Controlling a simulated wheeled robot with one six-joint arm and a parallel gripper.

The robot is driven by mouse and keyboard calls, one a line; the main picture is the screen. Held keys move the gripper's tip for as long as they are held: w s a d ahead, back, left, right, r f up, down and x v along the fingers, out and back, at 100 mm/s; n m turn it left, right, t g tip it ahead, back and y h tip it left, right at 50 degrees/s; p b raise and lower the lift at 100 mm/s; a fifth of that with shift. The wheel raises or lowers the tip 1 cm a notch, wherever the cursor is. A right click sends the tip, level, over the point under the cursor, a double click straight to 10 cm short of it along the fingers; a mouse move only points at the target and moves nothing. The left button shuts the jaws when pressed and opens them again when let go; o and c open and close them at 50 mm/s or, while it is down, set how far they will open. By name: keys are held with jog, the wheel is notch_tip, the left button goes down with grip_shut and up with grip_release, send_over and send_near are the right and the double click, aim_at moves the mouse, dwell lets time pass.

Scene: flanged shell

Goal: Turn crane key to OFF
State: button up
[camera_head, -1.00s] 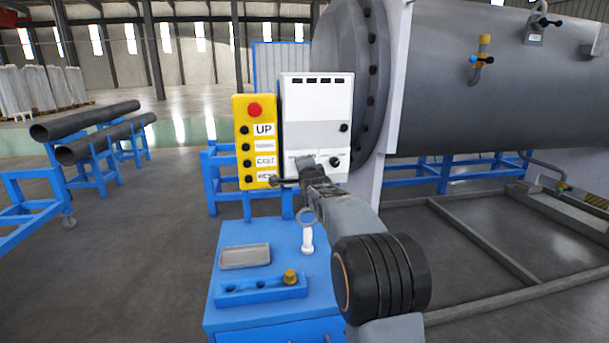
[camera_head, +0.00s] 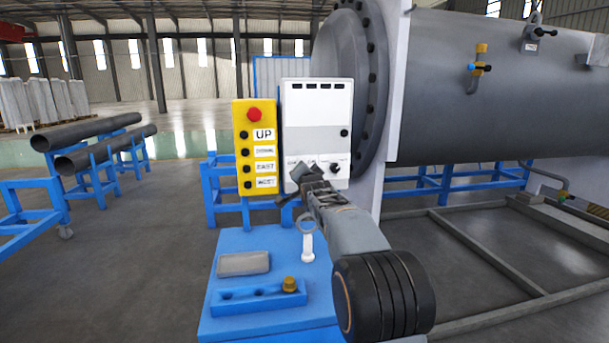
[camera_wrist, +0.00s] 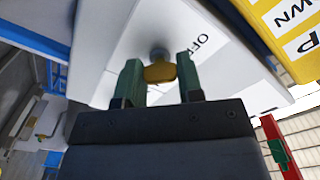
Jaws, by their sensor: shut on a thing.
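The yellow crane key (camera_wrist: 160,72) sits in a round grey lock on the white control box (camera_head: 317,100). My gripper (camera_wrist: 159,80) is shut on the key, with one green finger on each side of its yellow head. In the head view my gripper (camera_head: 304,180) is at the lower left of the box front and hides the key. The OFF lettering (camera_wrist: 201,45) is partly readable to the right of the key in the wrist view.
A yellow button panel (camera_head: 255,120) with a red button stands left of the box. A black knob (camera_head: 335,168) is close to the right of my gripper. Below is a blue table (camera_head: 240,240) with a grey tray (camera_head: 243,263) and a white-handled ring tool (camera_head: 307,245).

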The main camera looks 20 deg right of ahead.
dwell(0.4)
jog(key=o, duration=0.9)
jog(key=shift+o, duration=0.2)
jog(key=s+a+b, duration=0.1)
jog(key=s+a, duration=0.1)
jog(key=s, duration=1.1)
jog(key=shift+s+a+b, duration=0.3)
jog(key=shift+a+b, duration=0.05)
jog(key=shift+a, duration=0.05)
